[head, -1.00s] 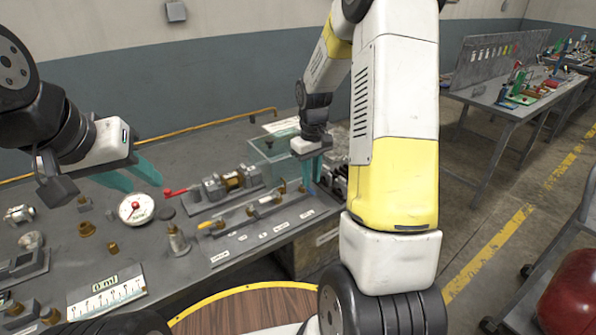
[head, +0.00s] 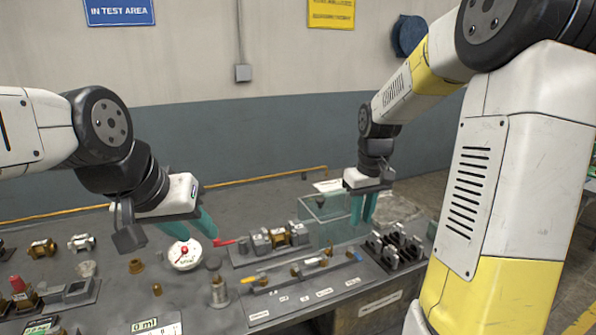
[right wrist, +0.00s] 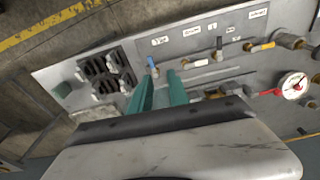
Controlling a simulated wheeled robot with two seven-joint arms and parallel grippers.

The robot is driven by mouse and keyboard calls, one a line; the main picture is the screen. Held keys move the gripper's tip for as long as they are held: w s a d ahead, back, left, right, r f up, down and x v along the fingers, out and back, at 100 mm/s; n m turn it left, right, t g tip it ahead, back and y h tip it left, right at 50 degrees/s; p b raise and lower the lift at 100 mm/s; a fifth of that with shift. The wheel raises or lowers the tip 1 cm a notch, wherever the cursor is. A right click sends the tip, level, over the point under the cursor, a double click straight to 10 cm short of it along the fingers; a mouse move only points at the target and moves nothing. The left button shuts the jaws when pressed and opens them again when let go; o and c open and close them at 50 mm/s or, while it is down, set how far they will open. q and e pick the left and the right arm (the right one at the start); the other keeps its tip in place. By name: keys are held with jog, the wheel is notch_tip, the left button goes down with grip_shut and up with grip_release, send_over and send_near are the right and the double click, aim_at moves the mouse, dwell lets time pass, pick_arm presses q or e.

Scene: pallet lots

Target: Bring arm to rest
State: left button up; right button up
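My right gripper (head: 364,208) hangs over the bench in the head view, fingers pointing down, in front of or beside a clear box. Its two teal fingers are a little apart and nothing shows between them. In the right wrist view the fingers (right wrist: 160,92) also stand apart and empty above the bench. My left gripper (head: 192,226) is over the bench at the left, near a round white gauge. Its teal fingers are spread, with no object seen held. Whether either gripper touches anything is hard to tell.
The grey bench (head: 215,320) carries a white gauge (head: 185,254), a brass-and-steel valve assembly (head: 277,240), a labelled rail of small valves (head: 302,270), a black fixture (head: 395,250) and a clear box (head: 325,215). Loose fittings lie at the left. The air above is open.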

jog(key=s+a+r+m+t+y, duration=0.1)
jog(key=s+a+r+t, duration=0.1)
jog(key=s+r, duration=0.3)
jog(key=s+a+r+m+t, duration=0.1)
jog(key=s+r, duration=0.4)
jog(key=s, duration=0.8)
jog(key=a+t, duration=0.1)
jog(key=a, duration=0.1)
jog(key=shift+s+a+m+t+y, duration=0.2)
jog(key=shift+a+m+t+y, duration=0.15)
jog(key=shift+m+t+y, duration=0.05)
